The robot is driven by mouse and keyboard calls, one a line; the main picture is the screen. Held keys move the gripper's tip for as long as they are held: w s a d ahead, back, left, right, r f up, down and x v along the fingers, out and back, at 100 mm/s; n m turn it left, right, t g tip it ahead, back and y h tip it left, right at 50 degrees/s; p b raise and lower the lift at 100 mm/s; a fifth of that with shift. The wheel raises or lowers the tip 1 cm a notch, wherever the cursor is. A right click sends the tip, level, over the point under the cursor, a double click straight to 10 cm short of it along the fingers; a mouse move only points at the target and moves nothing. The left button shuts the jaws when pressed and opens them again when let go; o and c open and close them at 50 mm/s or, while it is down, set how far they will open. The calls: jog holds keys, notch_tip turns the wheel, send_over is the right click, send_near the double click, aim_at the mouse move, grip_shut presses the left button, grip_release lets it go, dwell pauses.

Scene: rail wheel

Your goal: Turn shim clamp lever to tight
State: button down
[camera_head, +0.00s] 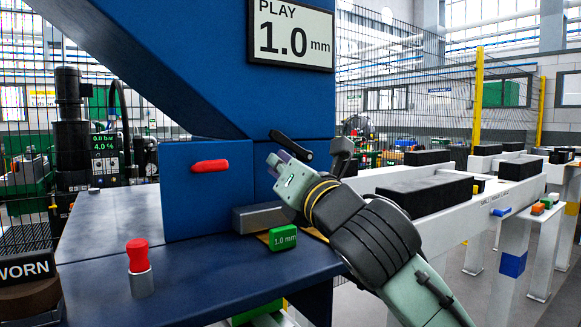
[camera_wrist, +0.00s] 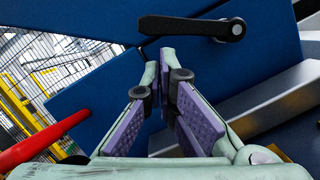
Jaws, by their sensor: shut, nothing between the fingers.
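A black lever (camera_head: 290,145) is mounted on the blue machine body; in the head view it slopes down to the right. In the wrist view the lever (camera_wrist: 185,26) lies nearly level, its round hub with a pale centre at the right end. No label on it is readable. My gripper (camera_head: 277,161) is just below and left of the lever in the head view. In the wrist view my gripper (camera_wrist: 163,62) has its purple-padded fingers shut and empty, with the tips below the lever. Whether they touch it I cannot tell.
A red handle (camera_head: 210,166) sticks out from the blue panel to the left. A grey block (camera_head: 258,217) and a green "1.0 mm" tag (camera_head: 283,238) are below my gripper. A red-topped pin (camera_head: 138,256) stands on the blue table (camera_head: 200,275). Another dark lever-like part (camera_head: 341,150) is to the right.

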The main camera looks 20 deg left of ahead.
aim_at(275, 139)
jog(key=shift+x, duration=0.95)
jog(key=shift+r+m+p, duration=0.55)
jog(key=shift+m+p, duration=0.1)
jog(key=shift+m, duration=0.25)
jog(key=shift+w+d+r+m+t+h+p, duration=0.15)
jog(key=shift+r+m+h+p, duration=0.2)
jog(key=shift+r+m+p, duration=0.4)
jog(key=shift+w+d+r+m+t+h+p, duration=0.15)
jog(key=shift+r+m+h+p, duration=0.25)
jog(key=shift+m, duration=0.55)
jog(key=m, duration=0.1)
jog(key=r+m+p, duration=0.1)
jog(key=w+r+m+h+p, duration=0.1)
jog(key=m, duration=0.1)
jog(key=shift+d+r, duration=0.15)
jog(key=shift+d, duration=0.15)
jog(key=shift+w+d+r+p, duration=0.75)
jog(key=shift+w+r+p, duration=0.05)
jog(key=shift+w+p, duration=0.1)
jog(key=shift+s+d, duration=0.1)
jog(key=shift+s, duration=0.05)
